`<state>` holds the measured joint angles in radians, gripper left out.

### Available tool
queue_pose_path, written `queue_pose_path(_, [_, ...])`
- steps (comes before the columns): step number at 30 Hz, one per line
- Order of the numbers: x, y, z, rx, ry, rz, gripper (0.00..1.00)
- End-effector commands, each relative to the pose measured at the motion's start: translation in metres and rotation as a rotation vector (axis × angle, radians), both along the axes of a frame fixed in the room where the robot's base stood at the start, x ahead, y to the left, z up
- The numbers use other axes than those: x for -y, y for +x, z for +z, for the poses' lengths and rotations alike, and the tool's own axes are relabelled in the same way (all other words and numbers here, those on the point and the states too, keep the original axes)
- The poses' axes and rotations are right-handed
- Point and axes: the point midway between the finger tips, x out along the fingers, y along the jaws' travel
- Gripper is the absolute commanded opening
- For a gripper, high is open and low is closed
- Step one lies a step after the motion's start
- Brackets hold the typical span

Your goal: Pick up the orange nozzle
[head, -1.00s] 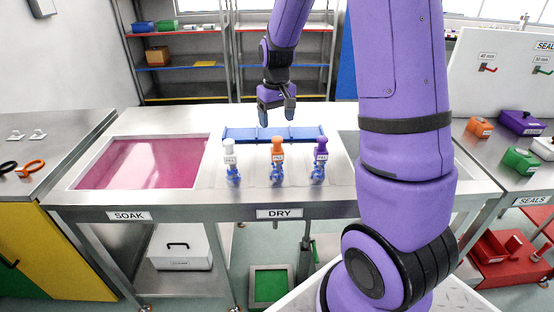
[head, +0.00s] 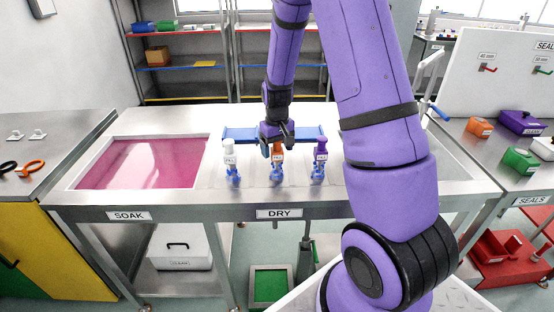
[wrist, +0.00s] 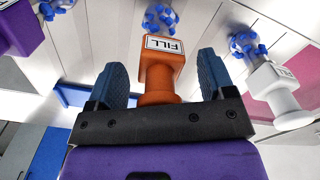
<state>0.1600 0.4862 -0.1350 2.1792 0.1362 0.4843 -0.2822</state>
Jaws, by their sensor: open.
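The orange nozzle (head: 278,154) stands upright in the middle of a row of three on the dry side of the bench, on a blue knobbed holder (head: 277,174). In the wrist view the orange nozzle (wrist: 162,65), with a FILL label, lies between the two blue fingers. My gripper (head: 277,150) is open around its upper part, and gaps show on both sides of it in the wrist view (wrist: 165,82). A white nozzle (head: 229,152) stands to the left and a purple nozzle (head: 320,150) to the right.
A blue rack (head: 240,133) lies behind the nozzles. The pink soak basin (head: 145,163) is to the left. The bench front (head: 195,208) below the nozzles is clear. Seal boxes (head: 520,160) sit on the right-hand table.

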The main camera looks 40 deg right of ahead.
Motion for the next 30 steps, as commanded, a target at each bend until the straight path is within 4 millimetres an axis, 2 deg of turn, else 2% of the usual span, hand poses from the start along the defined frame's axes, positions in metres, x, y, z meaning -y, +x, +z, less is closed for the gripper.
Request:
queue_pose_path(8, [0.0, 0.0, -0.0048, 0.001, 0.0, 0.0, 0.76])
queue_pose_path(9, [0.0, 0.0, -0.0048, 0.001, 0.0, 0.0, 0.74])
queue_pose_path(18, [0.0, 0.0001, -0.0045, 0.001, 0.0, 0.0, 0.05])
queue_pose_path(19, [0.0, 0.0001, -0.0045, 0.001, 0.0, 0.0, 0.0])
queue_pose_path(30, [-0.0001, -0.0003, -0.0051, 0.0, 0.0, 0.0, 0.0])
